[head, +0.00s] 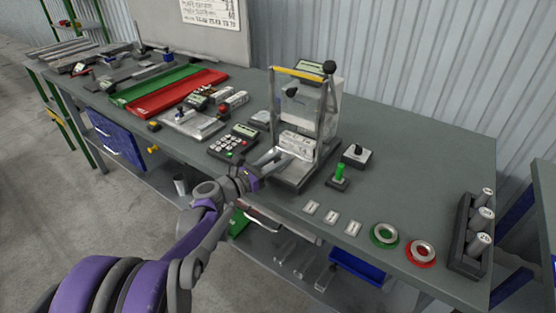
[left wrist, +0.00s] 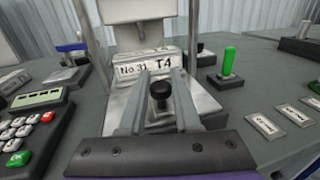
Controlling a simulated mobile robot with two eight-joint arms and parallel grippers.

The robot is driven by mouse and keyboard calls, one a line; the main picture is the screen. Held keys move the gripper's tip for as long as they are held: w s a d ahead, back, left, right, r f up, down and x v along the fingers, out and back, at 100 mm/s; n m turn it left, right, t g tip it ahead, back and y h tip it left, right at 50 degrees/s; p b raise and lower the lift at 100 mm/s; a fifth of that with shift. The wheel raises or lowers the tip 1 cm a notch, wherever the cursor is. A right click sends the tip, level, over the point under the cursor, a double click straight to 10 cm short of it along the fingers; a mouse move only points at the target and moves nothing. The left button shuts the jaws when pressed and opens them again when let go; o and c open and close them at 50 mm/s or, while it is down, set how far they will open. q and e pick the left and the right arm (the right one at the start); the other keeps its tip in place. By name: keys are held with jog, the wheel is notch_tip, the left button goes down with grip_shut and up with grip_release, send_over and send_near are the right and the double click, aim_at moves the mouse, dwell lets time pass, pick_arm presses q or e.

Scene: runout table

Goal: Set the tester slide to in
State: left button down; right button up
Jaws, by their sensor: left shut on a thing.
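The tester (head: 333,112) is a metal stand with uprights, a yellow-topped bar and a lever with a black ball. A pale block marked "No.31 T4" sits low in it (head: 298,143); its label is readable in the left wrist view (left wrist: 150,68). The slide's black knob (left wrist: 160,90) stands in front of the block. My left gripper (head: 274,158) reaches in from the front, and its fingers are shut on the knob, one on each side. In the head view the hand hides the knob. My right gripper is in neither view.
A keypad (head: 233,145) stands just left of the tester. A green-handled switch (head: 339,175) and a black-knobbed box (head: 357,155) stand to its right. Red (head: 180,95) and green trays lie further left. Green and red rings and a rack of cylinders (head: 468,235) are at the right end.

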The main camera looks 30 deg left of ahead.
aim_at(290, 154)
pick_arm(q)
jog(key=shift+w, duration=0.1)
dwell(0.7)
jog(key=x, duration=0.2)
jog(key=a+x, duration=0.1)
jog(key=x, duration=0.1)
jog(key=shift+w, duration=0.4)
jog(key=shift+s+r, duration=0.1)
jog(key=c, duration=0.9)
grip_release()
jog(key=o, duration=0.3)
